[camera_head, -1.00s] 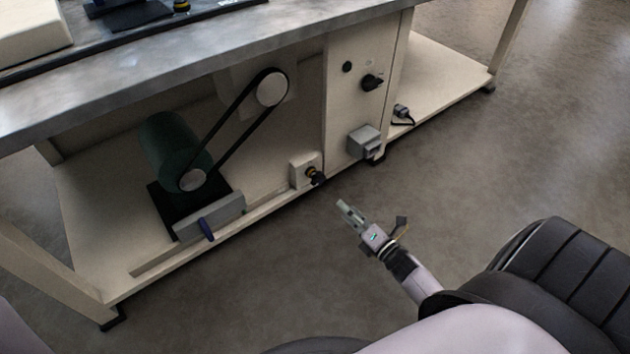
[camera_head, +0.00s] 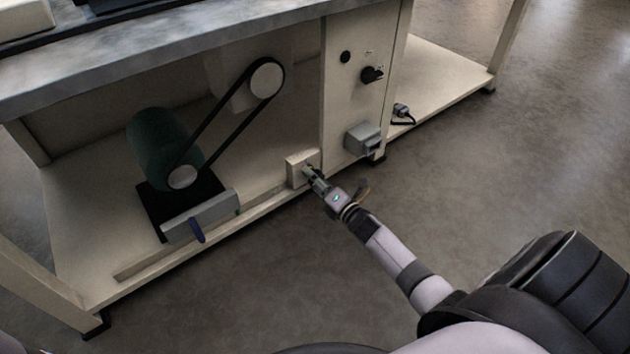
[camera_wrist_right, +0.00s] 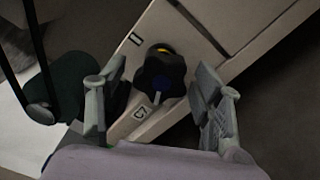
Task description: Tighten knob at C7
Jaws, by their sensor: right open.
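In the head view the cream block (camera_head: 296,170) sits at the bench's lower front edge, and my gripper mostly hides the knob. My right gripper (camera_head: 315,181) reaches the block from the front right. In the wrist view my right gripper (camera_wrist_right: 154,92) is open, with one finger on each side of the knob. I cannot tell whether they touch it. My left gripper is out of view.
A green motor (camera_head: 158,148) with a black belt (camera_head: 218,125) stands left of the block. A grey bracket with a blue handle (camera_head: 197,230) lies in front of it. A grey box (camera_head: 362,138) juts out to the right. The floor (camera_head: 300,260) in front is clear.

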